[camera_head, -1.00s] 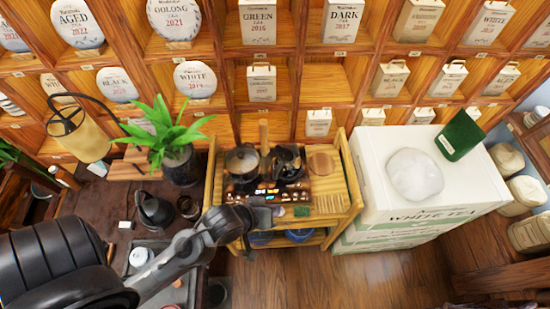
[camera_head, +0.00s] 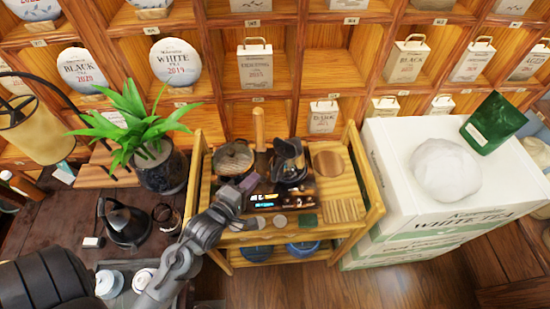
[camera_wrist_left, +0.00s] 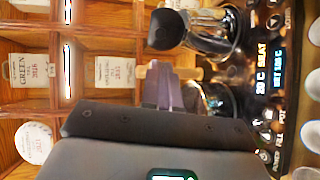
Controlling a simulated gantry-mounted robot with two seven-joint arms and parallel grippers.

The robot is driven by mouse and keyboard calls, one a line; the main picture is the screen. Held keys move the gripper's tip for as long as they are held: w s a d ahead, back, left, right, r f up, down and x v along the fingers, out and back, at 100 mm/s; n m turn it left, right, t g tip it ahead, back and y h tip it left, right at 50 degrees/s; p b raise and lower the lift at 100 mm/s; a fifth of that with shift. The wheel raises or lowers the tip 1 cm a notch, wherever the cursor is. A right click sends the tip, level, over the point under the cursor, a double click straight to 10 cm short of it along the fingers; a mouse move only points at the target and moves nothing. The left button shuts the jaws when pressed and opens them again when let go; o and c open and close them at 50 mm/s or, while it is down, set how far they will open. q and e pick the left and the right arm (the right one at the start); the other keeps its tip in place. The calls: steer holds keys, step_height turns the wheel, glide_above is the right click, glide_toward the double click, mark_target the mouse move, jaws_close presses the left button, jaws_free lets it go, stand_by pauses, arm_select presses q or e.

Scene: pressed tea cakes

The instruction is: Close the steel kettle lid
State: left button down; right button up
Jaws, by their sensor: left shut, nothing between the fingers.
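A dark, shiny kettle (camera_head: 289,172) stands at the right of a black heating unit (camera_head: 265,199) on the wooden cart. A black piece rises above its body; I cannot tell whether it is the raised lid or the handle. The kettle (camera_wrist_left: 212,38) lies sideways in the left wrist view, with a shiny metal body. A second, rounder pot (camera_head: 233,160) stands to its left on the unit. My left gripper (camera_head: 246,183) is shut and empty, in front of the unit, left of the kettle and apart from it. It partly covers the pot in the wrist view. My right gripper is not in view.
A potted plant (camera_head: 160,165) and a black kettle (camera_head: 125,222) are on the dark table to the left. White tea boxes (camera_head: 400,200) stack to the right. Shelves (camera_head: 330,75) close off the back. Small discs lie along the cart's front.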

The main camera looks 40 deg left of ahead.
mark_target(281, 150)
arm_select(q)
steer(key=x, duration=1.3)
steer(key=shift+p, duration=0.3)
steer(key=shift+r, duration=0.1)
